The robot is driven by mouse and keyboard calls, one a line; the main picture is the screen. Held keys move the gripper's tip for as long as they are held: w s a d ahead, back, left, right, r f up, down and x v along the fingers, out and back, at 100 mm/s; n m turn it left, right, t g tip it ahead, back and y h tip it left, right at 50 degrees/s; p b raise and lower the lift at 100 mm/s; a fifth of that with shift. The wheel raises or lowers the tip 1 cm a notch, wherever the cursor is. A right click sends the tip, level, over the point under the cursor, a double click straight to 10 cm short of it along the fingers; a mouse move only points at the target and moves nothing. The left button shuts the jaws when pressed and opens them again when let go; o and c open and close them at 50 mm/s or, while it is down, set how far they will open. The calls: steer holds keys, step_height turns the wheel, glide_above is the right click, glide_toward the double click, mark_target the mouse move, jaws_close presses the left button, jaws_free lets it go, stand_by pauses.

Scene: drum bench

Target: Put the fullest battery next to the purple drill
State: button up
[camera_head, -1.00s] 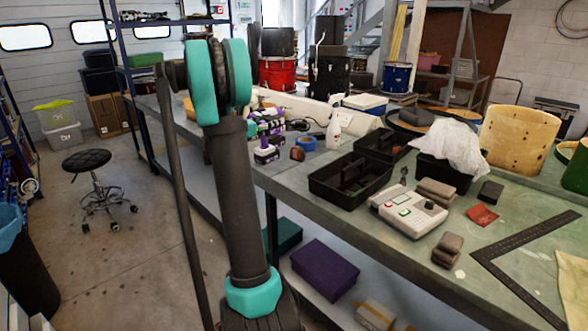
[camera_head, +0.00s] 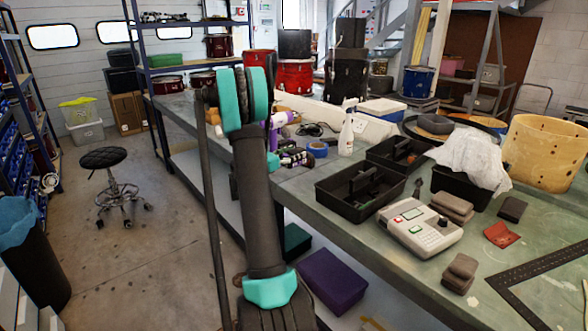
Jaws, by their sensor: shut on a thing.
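A purple drill (camera_head: 278,121) stands on the bench just right of my arm, partly covered by it. Low purple, black and white pieces (camera_head: 296,157) lie on the bench in front of it. They are too small to tell apart as batteries or drill parts, and no charge marks can be read. My arm rises through the left middle of the picture with teal joints. My gripper is hidden behind the arm, so its fingers and anything in them do not show.
A blue tape roll (camera_head: 318,149) and a spray bottle (camera_head: 347,130) stand right of the purple pieces. Black open trays (camera_head: 345,207), a grey device (camera_head: 420,228) and sanding blocks (camera_head: 461,272) fill the nearer bench. A stool (camera_head: 112,180) stands on open floor at left.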

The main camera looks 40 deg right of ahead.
steer(key=shift+f, duration=3.35)
steer(key=shift+f, duration=0.1)
steer(key=o, duration=1.6)
steer(key=shift+c, duration=0.2)
